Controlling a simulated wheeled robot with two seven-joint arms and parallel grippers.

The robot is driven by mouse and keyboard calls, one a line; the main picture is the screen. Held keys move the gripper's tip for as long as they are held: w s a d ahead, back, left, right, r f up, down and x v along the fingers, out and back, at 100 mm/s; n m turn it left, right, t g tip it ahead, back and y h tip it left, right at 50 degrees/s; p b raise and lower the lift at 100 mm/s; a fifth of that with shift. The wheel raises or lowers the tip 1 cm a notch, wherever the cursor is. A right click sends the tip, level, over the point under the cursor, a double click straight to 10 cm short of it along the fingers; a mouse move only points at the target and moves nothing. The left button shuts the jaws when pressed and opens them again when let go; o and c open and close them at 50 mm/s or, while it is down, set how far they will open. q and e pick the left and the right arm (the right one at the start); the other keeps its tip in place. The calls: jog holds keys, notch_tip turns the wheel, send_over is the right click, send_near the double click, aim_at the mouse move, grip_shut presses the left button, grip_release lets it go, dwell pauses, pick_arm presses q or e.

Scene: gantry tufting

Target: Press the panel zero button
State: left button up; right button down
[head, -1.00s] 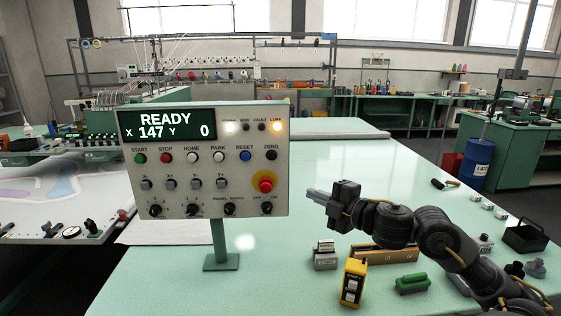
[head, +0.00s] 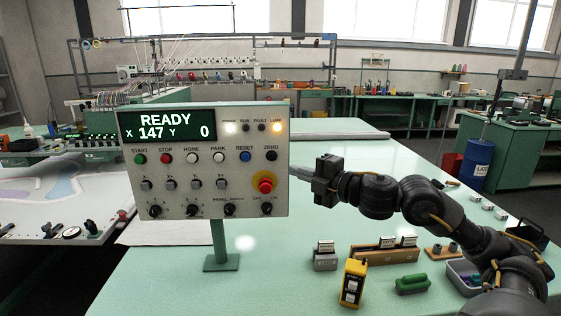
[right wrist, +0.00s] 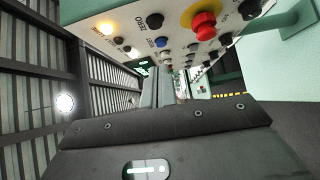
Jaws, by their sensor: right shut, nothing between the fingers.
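The control panel (head: 205,200) stands on a green post, its display reading READY, X 147, Y 0. The zero button (head: 271,156) is the dark button under the ZERO label at the upper right of the panel. It also shows in the right wrist view (right wrist: 155,20), close to the blue reset button (right wrist: 161,42). My right gripper (head: 291,175) is shut and empty, pointing left at the panel's right edge, a little below the zero button's height. In the right wrist view its fingers (right wrist: 157,88) appear apart from the zero button. My left gripper is not in view.
A red emergency stop on a yellow disc (head: 265,184) sits just below the zero button, near my right fingers. Below my right arm are a yellow handheld device (head: 353,283), a wooden holder (head: 372,255) and a green item (head: 411,284).

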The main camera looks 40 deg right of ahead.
aim_at(269, 157)
jog(key=shift+w+d+f+p, duration=0.1)
jog(key=shift+w+d+p, duration=0.15)
jog(key=shift+w+p, duration=0.85)
jog(key=shift+w+d+r+p, duration=0.1)
jog(key=shift+w+d+p, duration=0.15)
jog(key=shift+w, duration=1.6)
jog(key=shift+w+d+f+p, duration=0.1)
jog(key=shift+w+d+p, duration=0.35)
jog(key=shift+w, duration=1.05)
jog(key=shift+a, duration=0.2)
